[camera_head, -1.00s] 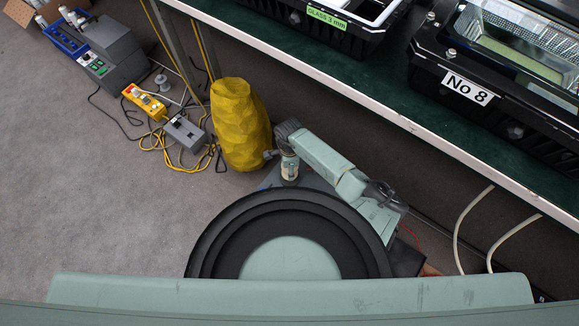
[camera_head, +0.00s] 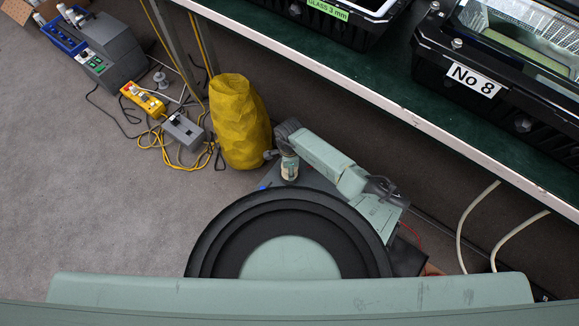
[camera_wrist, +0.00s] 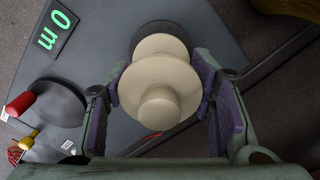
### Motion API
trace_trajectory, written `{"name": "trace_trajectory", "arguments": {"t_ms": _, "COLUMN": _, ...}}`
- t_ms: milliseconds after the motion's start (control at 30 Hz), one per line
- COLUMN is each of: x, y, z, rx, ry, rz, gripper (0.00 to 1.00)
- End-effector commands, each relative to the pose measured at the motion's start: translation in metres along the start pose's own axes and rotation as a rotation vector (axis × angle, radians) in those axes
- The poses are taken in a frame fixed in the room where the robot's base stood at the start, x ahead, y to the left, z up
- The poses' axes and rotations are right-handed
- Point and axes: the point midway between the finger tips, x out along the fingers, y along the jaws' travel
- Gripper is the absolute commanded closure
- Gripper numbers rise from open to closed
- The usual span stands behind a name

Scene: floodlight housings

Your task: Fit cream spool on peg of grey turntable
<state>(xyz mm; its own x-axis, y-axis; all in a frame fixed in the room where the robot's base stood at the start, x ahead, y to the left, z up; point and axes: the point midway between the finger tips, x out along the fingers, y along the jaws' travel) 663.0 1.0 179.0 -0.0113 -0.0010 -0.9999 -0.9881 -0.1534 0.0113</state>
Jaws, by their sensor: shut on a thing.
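The cream spool (camera_wrist: 160,90) is between the two fingers of my gripper (camera_wrist: 160,100) in the wrist view. My gripper is shut on it. The spool shows a round knob nearest the camera and two wide flanges, with the far flange partly covered. A dark grey round piece (camera_wrist: 152,28) shows just beyond the spool and is mostly covered by it. It may be the turntable, but I cannot tell. No peg shows there, and I cannot tell whether the spool touches the piece.
A dark disc (camera_wrist: 50,108), red handle (camera_wrist: 20,103) and yellow piece (camera_wrist: 28,140) are at left, below a "0 m" sign (camera_wrist: 52,30). A green-topped table (camera_head: 400,75) carries black housings (camera_head: 520,122).

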Motion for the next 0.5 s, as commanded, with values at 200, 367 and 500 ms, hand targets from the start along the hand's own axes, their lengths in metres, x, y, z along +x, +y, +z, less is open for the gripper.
{"name": "trace_trajectory", "arguments": {"t_ms": 200, "x": 0.0053, "y": -0.0003, "z": 0.0000, "rx": -0.001, "ry": 0.001, "rz": 0.000, "gripper": 0.79}}
{"name": "trace_trajectory", "arguments": {"t_ms": 367, "x": 0.0085, "y": -0.0004, "z": -0.0002, "rx": -0.001, "ry": 0.001, "rz": 0.000, "gripper": 0.79}}
{"name": "trace_trajectory", "arguments": {"t_ms": 500, "x": 0.0112, "y": -0.0004, "z": -0.0004, "rx": -0.001, "ry": 0.001, "rz": 0.000, "gripper": 0.79}}
